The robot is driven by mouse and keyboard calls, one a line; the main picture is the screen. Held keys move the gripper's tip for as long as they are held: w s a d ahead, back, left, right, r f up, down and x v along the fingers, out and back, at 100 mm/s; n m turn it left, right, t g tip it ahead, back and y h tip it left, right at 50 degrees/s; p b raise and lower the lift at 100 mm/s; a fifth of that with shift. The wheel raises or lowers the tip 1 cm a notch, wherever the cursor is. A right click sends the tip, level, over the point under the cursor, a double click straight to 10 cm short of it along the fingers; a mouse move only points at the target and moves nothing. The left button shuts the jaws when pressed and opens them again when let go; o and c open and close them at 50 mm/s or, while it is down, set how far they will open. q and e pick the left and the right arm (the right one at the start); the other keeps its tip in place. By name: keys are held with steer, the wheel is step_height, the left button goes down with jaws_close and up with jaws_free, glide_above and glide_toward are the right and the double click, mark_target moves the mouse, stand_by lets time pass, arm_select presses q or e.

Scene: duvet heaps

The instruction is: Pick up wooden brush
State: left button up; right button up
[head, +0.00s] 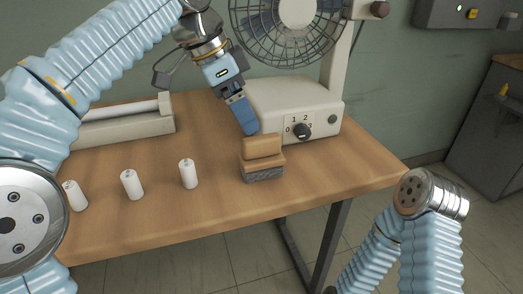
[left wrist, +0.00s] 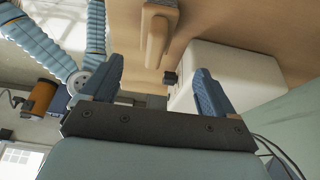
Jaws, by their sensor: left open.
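The wooden brush (head: 263,157) stands on the wooden table near its front right part, with its wooden grip on top and grey bristles down. In the left wrist view the brush (left wrist: 157,30) shows at the top, ahead of the fingers and between their lines. My left gripper (head: 248,127) is just above and behind the brush, pointing down. In the left wrist view its two blue fingers (left wrist: 158,88) are spread apart with nothing between them. My right arm shows at the lower right of the head view, but its gripper is out of view.
A fan with a cream base (head: 290,105) stands right behind the brush, close to my left gripper. Several white cylinders (head: 188,173) stand in a row to the left. A cream tray-like box (head: 120,128) lies at the back left. The table (head: 330,183) is clear right of the brush.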

mark_target(265, 153)
arm_select(q)
steer(key=b+x, duration=0.1)
steer(key=x, duration=0.4)
steer(key=shift+f, duration=0.3)
steer(key=x, duration=0.4)
steer(key=b+x, duration=0.1)
steer(key=x, duration=0.1)
steer(key=shift+s+d+f, duration=0.1)
steer(key=shift+s+d, duration=0.1)
steer(key=shift+s, duration=0.1)
steer(key=c, duration=1.1)
